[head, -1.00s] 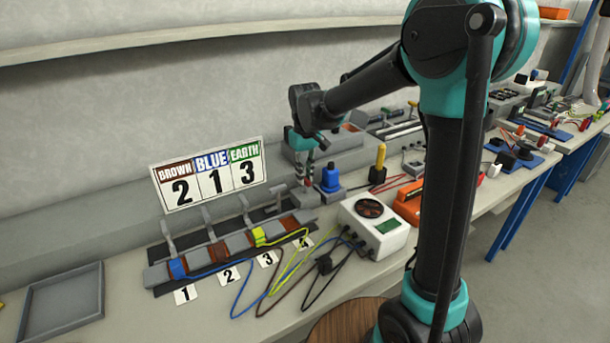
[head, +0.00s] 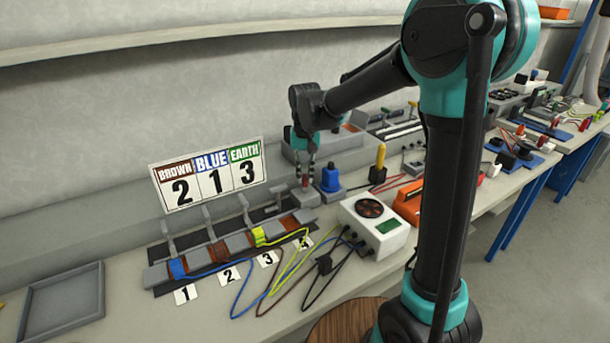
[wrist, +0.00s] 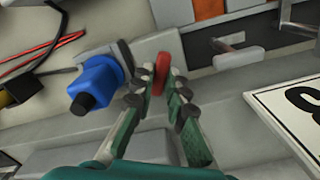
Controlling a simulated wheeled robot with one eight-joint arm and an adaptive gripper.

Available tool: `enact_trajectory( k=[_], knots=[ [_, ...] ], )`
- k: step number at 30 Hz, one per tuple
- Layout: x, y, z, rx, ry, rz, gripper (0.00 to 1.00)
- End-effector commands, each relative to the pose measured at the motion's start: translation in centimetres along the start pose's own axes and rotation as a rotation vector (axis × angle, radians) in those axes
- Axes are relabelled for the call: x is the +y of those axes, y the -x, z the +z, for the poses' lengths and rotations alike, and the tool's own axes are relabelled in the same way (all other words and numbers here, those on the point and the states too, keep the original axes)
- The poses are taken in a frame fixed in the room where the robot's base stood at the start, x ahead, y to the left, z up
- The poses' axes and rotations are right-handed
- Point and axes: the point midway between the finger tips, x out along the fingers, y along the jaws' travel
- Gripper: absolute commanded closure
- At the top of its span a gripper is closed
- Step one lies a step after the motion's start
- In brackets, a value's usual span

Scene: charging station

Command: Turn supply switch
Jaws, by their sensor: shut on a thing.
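The supply switch is a small red handle (wrist: 162,72) on a grey block (head: 306,196), at the right end of the terminal row in the head view. My gripper (head: 306,178) points down over this block. In the wrist view my gripper (wrist: 160,88) has its two fingers on either side of the red handle, shut on it. The fingers hide part of the handle, and its exact turn angle is hard to tell.
A blue plug-like part (head: 330,178) stands close to the right of the switch. A terminal row (head: 225,250) with raised levers lies to the left, below a sign (head: 209,174). A white meter box (head: 374,225) stands in front, with cables. A grey tray (head: 62,304) is empty.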

Motion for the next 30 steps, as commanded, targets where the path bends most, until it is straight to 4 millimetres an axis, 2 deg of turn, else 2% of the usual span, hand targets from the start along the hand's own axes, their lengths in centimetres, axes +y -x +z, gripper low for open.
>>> enact_trajectory(
  k=[21,30],
  knots=[
    [-0.01,0.04,-0.05,0.001,-0.676,0.0,1.0],
    [-0.01,0.04,-0.06,0.001,-0.907,-0.001,1.0]
  ],
)
